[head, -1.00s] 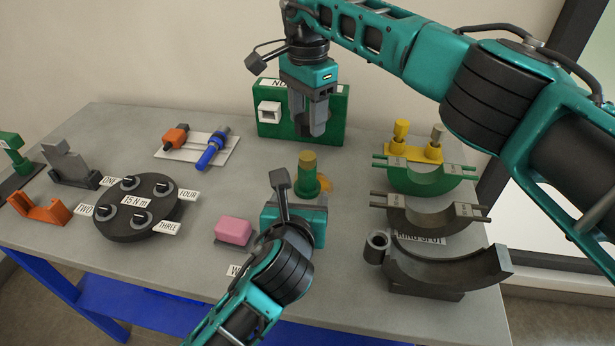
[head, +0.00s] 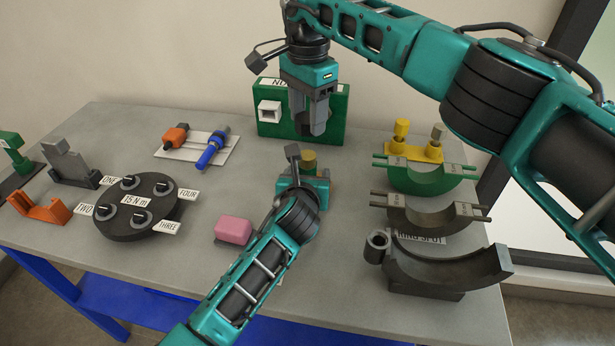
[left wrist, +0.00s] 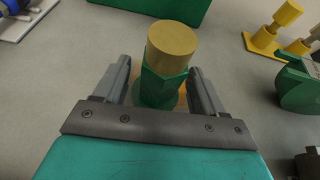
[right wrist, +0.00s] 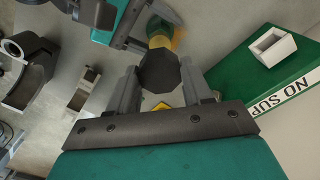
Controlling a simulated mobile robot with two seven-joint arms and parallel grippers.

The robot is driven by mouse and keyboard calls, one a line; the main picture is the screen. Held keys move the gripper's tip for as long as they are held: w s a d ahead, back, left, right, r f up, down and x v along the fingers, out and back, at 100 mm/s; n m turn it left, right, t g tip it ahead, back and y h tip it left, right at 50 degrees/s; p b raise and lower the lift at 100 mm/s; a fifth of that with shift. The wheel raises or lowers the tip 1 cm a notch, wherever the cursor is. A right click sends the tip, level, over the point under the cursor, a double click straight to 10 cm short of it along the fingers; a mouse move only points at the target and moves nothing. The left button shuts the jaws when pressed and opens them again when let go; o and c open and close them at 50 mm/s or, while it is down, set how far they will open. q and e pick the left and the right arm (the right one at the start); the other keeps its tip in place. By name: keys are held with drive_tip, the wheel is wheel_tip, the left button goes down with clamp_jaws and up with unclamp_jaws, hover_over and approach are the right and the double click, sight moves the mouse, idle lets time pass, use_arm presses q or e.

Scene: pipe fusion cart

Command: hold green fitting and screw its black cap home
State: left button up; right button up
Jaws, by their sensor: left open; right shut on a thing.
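The green fitting (left wrist: 162,88) stands upright on the table with a brass-coloured top (left wrist: 172,45); in the head view that top (head: 309,158) shows just beyond my left gripper (head: 312,180). In the left wrist view my left gripper (left wrist: 160,78) is open, one finger on each side of the fitting; I cannot tell whether they touch it. My right gripper (right wrist: 160,85) is shut on the black cap (right wrist: 160,70), a dark many-sided piece. In the head view my right gripper (head: 319,128) hangs above and behind the fitting; the cap is hard to make out there.
A green block with a white socket (head: 270,110) stands behind my right gripper. Curved saddles (head: 445,265) and yellow posts (head: 401,132) fill the right side. A pink block (head: 233,230) lies left of my left arm, and a round black dial (head: 138,215) sits farther left.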

use_arm(q)
clamp_jaws()
idle(0.8)
